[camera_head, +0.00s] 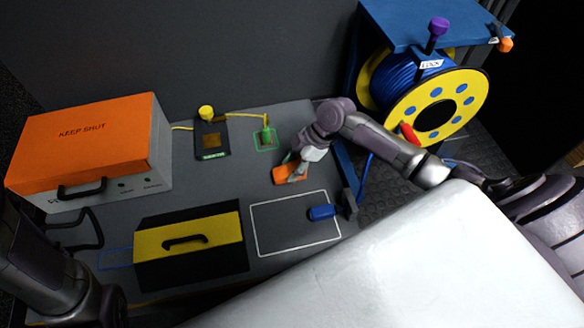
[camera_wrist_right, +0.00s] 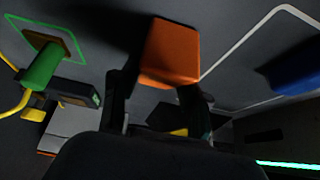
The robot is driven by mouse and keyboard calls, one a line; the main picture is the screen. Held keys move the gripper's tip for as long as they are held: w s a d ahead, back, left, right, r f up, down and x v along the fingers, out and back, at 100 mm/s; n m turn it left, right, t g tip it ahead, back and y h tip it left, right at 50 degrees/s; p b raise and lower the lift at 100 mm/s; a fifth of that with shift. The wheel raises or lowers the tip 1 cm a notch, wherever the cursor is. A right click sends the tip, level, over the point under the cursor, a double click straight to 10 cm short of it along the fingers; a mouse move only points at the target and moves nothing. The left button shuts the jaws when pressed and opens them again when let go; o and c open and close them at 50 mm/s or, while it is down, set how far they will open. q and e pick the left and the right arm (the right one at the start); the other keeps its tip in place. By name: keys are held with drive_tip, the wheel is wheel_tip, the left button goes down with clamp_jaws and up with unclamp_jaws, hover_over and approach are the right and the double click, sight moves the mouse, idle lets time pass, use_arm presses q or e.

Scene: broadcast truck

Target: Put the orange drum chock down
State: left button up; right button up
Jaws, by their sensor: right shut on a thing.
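I cannot tell whether the chock touches the bench.
A blue block (camera_head: 321,212) lies inside the white outline. A yellow-and-black case (camera_head: 190,262), an orange-lidded box (camera_head: 85,135) and a green plug (camera_head: 266,135) in a green outline stand around. A cable drum (camera_head: 430,108) is at right.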

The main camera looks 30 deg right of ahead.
drive_tip(key=shift+f, duration=0.1)
drive_tip(key=o, duration=1.2)
drive_tip(key=shift+f, duration=0.1)
drive_tip(key=shift+o, duration=0.2)
